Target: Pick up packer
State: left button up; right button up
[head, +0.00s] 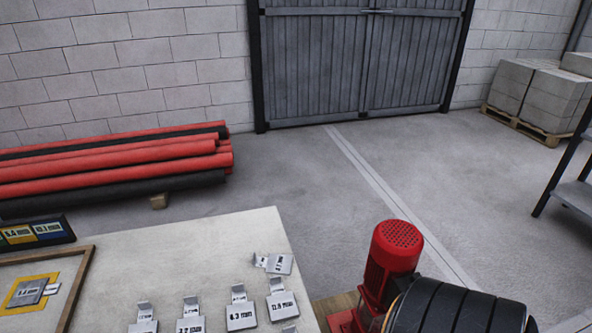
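Several grey metal packers, flat plates with a tab and a printed thickness label, lie on a pale tabletop (190,252). A row of them runs along the bottom: one packer (241,316) right of centre, one with a 12-something mm label (282,307) at the right end, and others (190,322) to the left, partly cut off. Another packer (28,293) lies on a yellow-marked patch inside a wooden-framed board (78,288) at left. Neither of my grippers is in view.
A red motor (392,255) and a dark banded round body (460,305) stand right of the table. A dark labelled holder (35,232) sits at the table's left. Red and black pipes (110,160) lie behind. Open floor extends to grey doors (360,60).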

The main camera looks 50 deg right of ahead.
aim_at(240, 316)
jog(key=z, duration=1.1)
jog(key=k+j+z, duration=0.1)
jog(key=z, duration=0.25)
jog(key=k+j+z, duration=0.1)
jog(key=j+z, duration=0.25)
